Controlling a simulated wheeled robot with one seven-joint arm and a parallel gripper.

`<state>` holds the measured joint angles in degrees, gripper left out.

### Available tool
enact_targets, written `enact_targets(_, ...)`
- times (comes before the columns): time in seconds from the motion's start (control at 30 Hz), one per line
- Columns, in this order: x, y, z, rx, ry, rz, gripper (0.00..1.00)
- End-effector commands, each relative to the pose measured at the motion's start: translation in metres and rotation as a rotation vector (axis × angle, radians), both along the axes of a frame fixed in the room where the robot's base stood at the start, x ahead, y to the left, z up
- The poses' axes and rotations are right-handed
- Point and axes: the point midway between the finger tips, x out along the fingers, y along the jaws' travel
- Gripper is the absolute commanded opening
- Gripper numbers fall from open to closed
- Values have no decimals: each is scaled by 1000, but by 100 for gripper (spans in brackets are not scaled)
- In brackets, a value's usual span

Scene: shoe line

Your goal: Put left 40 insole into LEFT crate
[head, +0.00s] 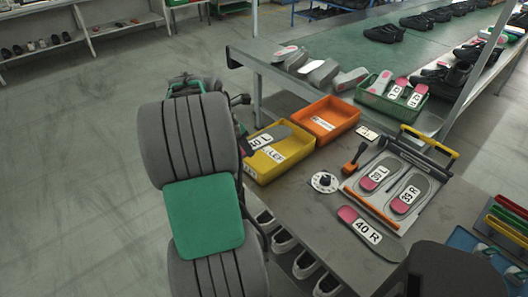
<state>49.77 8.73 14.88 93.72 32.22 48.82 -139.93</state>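The left 40 insole (270,136), grey with a white "40 L" label, is seen over the yellow crate (282,166), whose front label is partly readable as "LEFT". I cannot tell whether the insole is held above the crate or rests on it. My gripper (243,138) is mostly hidden behind my arm. Only a dark part shows at the insole's near-left end, so its fingers and grip are not visible.
An orange crate (342,119) stands beside the yellow one. On the grey table lie a "40 R" insole (362,229), a fixture (352,193) with "39 L" and "39 R" insoles, an orange-handled tool (355,157) and a round dial (324,182). A green basket (372,100) stands behind.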

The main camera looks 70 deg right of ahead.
Motion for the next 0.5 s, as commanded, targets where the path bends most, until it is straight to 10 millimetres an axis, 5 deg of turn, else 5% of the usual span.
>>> enact_targets(0.2, 2, -64, -30, 3, 2, -7, 15)
enact_targets(0.5, 6, -105, -80, 0, 1, -4, 15)
